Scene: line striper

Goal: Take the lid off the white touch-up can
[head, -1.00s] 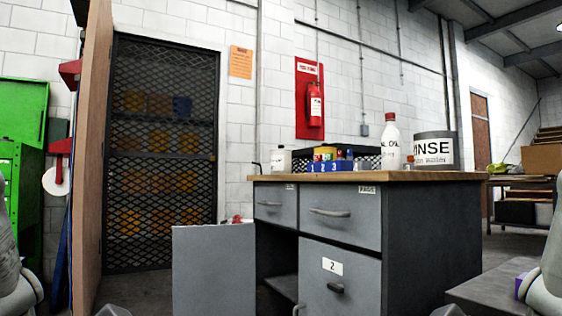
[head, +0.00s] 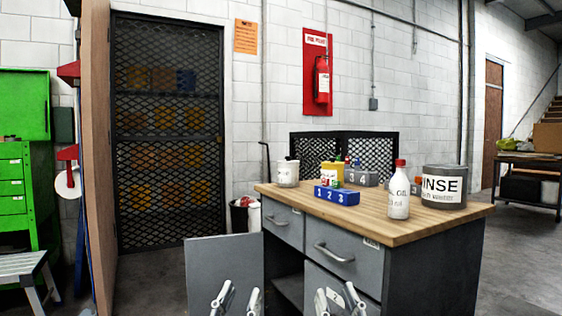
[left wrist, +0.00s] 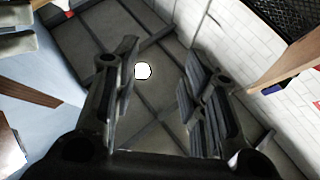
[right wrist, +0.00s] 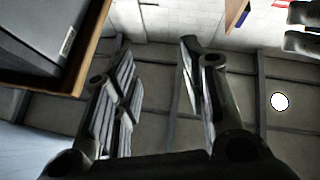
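A small white can (head: 287,174) stands at the far left of the wooden desk top in the head view. Its side label is too small to read. Something dark shows at its top, and I cannot tell whether that is a lid. My left gripper (head: 237,296) is open and empty, low in front of the desk's open grey door. My right gripper (head: 338,297) is open and empty, low before the lower drawer front. Both are well below and apart from the can. The left wrist view (left wrist: 155,90) and right wrist view (right wrist: 160,95) show empty, spread fingers.
The open grey door (head: 224,270) juts out left.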

